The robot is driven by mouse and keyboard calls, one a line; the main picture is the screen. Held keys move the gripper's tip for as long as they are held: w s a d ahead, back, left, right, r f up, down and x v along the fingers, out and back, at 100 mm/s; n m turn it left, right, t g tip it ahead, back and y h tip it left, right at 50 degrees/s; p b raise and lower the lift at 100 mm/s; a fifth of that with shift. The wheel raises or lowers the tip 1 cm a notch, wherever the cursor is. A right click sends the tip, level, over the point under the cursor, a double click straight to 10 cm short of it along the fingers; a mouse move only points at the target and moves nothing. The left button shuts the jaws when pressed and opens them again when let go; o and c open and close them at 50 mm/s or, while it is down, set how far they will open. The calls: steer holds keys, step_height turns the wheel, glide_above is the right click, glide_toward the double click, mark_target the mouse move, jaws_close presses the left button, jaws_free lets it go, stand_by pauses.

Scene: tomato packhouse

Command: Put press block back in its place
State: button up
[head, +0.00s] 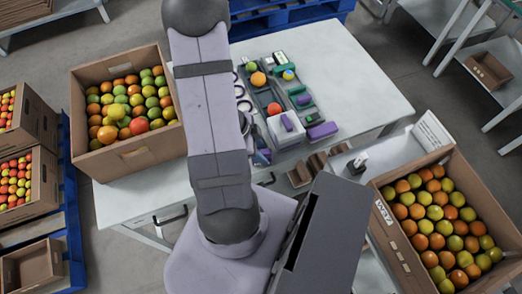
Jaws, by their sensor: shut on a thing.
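My gripper does not show in the head view; my own arm covers the middle of the worktable (355,75), and the gripper may be hidden behind it. I cannot tell for certain which thing is the press block. A purple block (322,131) lies at the right front of the bench equipment. A white box (288,130) with a purple piece on top stands left of it. Behind them are dark tray-like fixtures with green parts (299,97) and a few single fruits (258,79).
A carton of mixed tomatoes (140,152) stands at the table's left. Another full carton (396,240) stands at the right front. Small brown holders (300,175) and a black-and-white device (358,163) sit near the front edge. The table's right rear is clear.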

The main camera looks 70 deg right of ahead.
steer(key=shift+f, duration=0.35)
steer(key=o, duration=1)
steer(key=c, duration=0.3)
steer(key=shift+r, duration=0.2)
step_height(320, 180, up, 7)
steer(key=p, duration=0.8)
steer(key=shift+f, duration=0.1)
steer(key=shift+f, duration=0.1)
